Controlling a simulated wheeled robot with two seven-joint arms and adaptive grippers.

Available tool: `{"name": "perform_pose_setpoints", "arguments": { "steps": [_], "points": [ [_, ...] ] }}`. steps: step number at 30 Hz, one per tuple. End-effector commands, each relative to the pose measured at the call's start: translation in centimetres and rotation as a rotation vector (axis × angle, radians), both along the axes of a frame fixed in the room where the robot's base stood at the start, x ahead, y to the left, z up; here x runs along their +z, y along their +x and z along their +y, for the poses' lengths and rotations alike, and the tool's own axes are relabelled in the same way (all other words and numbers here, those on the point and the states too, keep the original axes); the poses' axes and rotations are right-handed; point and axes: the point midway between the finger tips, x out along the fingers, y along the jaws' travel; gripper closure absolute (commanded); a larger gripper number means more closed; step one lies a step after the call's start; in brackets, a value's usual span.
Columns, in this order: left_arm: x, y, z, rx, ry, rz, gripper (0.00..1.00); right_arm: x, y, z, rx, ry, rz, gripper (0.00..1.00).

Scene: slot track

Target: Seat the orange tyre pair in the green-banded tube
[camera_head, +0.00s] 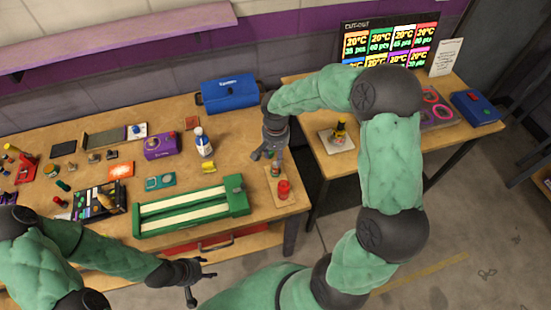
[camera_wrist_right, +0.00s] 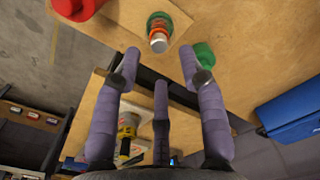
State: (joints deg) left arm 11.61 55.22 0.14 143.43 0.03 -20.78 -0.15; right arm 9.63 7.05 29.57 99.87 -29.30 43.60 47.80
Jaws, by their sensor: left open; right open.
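A small upright piece with a green band, an orange band and a silvery end (camera_wrist_right: 158,32) stands on a pale board in the right wrist view. It shows as a small orange-and-green piece (camera_head: 276,169) in the head view. I cannot tell whether its orange part is the tyre pair. My right gripper (camera_head: 267,155) is open and empty just behind it. In the right wrist view, the open fingers (camera_wrist_right: 160,62) point toward the piece without touching it. My left gripper (camera_head: 203,280) is open and empty in front of the workbench, away from these things.
A red round piece (camera_head: 283,188) stands on the same board. A green round piece (camera_wrist_right: 204,55) is close to my right fingers. A long green track box (camera_head: 191,208) lies to the left. A white-and-blue bottle (camera_head: 203,143) and blue case (camera_head: 229,93) stand behind.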

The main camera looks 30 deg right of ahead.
Motion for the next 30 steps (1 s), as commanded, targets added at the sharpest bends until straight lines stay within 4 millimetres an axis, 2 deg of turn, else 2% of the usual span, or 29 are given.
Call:
{"name": "perform_pose_setpoints", "arguments": {
  "steps": [1, 6, 12, 17, 30],
  "points": [
    [0.4, 0.0, 0.0, 0.000, 0.000, 0.000, 0.43, 1.4, 0.1, 0.0, 0.000, -0.001, -0.004, 0.59],
    [0.9, 0.0, 0.0, 0.000, 0.000, 0.000, 0.43, 4.6, 0.0, 0.0, 0.001, -0.001, -0.003, 0.59],
    [1.2, 0.0, 0.0, 0.000, 0.000, 0.000, 0.43, 6.8, 0.0, 0.0, -0.001, -0.001, -0.001, 0.59],
    [1.3, 0.0, 0.0, 0.000, 0.000, 0.000, 0.43, 7.4, 0.0, 0.0, 0.000, 0.000, 0.000, 0.59],
    [1.3, 0.0, 0.0, 0.000, 0.000, 0.000, 0.43, 7.4, 0.0, 0.0, 0.000, 0.000, 0.000, 0.59]
  ]
}}
